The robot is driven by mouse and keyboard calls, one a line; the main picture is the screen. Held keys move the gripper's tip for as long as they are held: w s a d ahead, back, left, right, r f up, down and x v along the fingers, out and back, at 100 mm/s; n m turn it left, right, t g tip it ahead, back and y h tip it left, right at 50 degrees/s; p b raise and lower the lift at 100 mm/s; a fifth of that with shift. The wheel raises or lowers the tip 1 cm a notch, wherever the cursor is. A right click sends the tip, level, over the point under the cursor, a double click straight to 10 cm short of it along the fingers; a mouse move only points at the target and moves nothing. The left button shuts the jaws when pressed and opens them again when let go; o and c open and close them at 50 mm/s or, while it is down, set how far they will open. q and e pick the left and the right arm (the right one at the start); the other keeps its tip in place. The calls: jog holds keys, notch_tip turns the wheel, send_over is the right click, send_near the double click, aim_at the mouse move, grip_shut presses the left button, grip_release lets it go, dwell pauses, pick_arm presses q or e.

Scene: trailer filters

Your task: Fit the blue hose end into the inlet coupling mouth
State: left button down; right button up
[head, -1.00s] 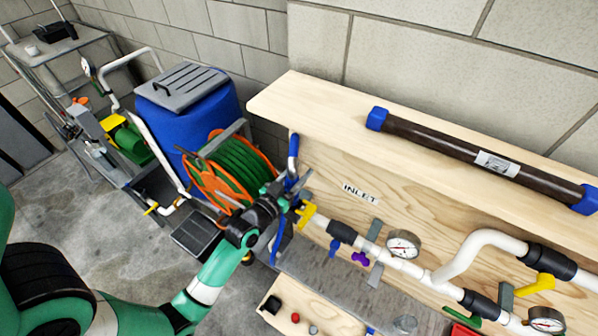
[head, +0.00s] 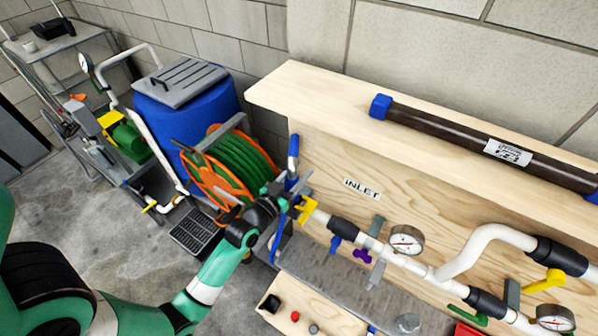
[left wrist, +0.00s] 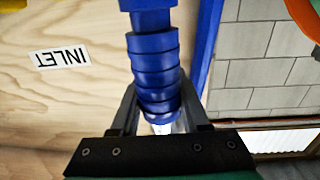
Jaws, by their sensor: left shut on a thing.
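My left gripper (left wrist: 158,115) is shut on the blue hose end (left wrist: 154,65), a ribbed blue piece, in the left wrist view. A pale tip shows between the fingers. In the head view the left gripper (head: 292,190) is at the left end of the pipe run, close beside the yellow-levered inlet coupling (head: 306,209). The hose end is mostly hidden there by the gripper and small blue parts around it. The coupling mouth is hidden, and I cannot tell whether the hose end touches it. My right gripper is not in view.
The INLET label (head: 361,188) is on the wooden board behind the pipe. A shelf (head: 340,99) with a dark tube (head: 440,130) overhangs above. The hose reel (head: 225,165) and blue tank (head: 190,115) stand left. A small tray (head: 310,310) lies below.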

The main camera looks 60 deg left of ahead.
pick_arm(q)
jog(key=shift+f+b, duration=1.05)
jog(key=shift+f, duration=0.15)
jog(key=shift+c, duration=1.6)
grip_release()
jog(key=b+v, duration=0.2)
jog(key=v, duration=0.9)
jog(key=shift+s+d, duration=0.15)
jog(key=shift+s, duration=0.15)
